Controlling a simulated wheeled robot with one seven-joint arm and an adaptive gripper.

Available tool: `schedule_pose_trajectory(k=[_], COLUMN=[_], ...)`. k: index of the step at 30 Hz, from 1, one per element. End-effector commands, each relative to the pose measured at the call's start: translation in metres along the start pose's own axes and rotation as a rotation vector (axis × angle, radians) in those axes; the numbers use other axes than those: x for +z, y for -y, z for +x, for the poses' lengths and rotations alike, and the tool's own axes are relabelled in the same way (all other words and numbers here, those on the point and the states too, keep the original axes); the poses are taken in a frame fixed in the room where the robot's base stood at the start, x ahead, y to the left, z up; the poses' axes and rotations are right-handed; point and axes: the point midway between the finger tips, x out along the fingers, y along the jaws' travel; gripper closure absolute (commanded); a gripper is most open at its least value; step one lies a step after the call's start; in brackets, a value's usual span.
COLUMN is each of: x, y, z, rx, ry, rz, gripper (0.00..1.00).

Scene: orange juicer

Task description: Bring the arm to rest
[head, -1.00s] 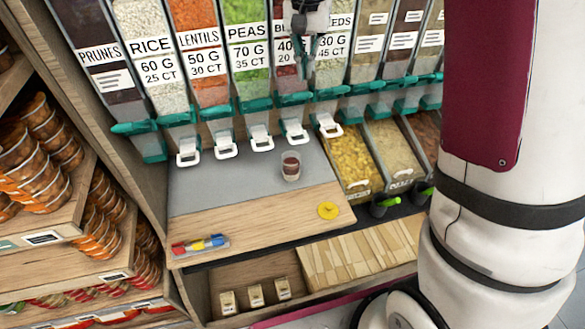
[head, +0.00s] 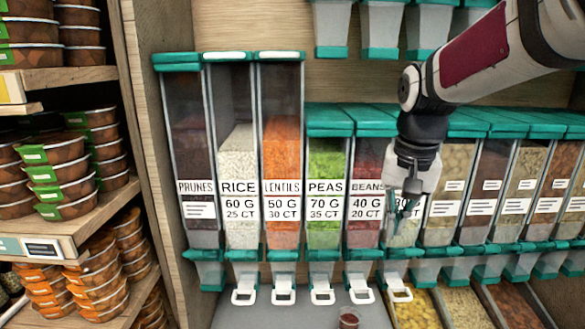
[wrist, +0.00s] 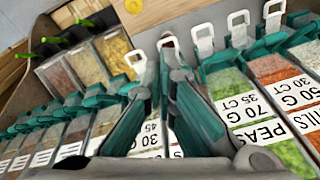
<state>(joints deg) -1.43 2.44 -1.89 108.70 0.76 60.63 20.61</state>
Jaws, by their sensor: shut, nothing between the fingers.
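My gripper (head: 402,208) hangs from my arm in front of the dispenser row, over the bin to the right of the beans dispenser (head: 367,165). It points down and holds nothing. In the wrist view my gripper's two dark fingers (wrist: 160,85) reach toward the white dispenser levers, and their tips are close together. My arm comes in from the upper right in the head view.
Labelled dispensers stand in a row: prunes, rice (head: 238,170), lentils (head: 282,165), peas (head: 325,170). White levers (head: 322,292) hang below. A cup (head: 348,320) stands on the grey counter (head: 270,315). Shelves of stacked bowls (head: 55,165) stand at the left. Open grain bins (head: 410,308) are at lower right.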

Motion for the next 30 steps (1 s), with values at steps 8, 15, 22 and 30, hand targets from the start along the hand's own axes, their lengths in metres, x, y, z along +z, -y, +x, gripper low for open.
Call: schedule_pose_trajectory(k=[8,15,22,30], x=[0.064,0.12,0.156,0.167], y=[-0.025,-0.046,-0.061,-0.065], z=[-0.03,-0.03,-0.019,-0.013], rx=[-0.043,-0.058,-0.058,-0.055], ry=[-0.131,-0.243,-0.324,-0.346], rz=[-0.141,-0.263,-0.347,-0.373], gripper=[1.0,1.0,1.0,1.0])
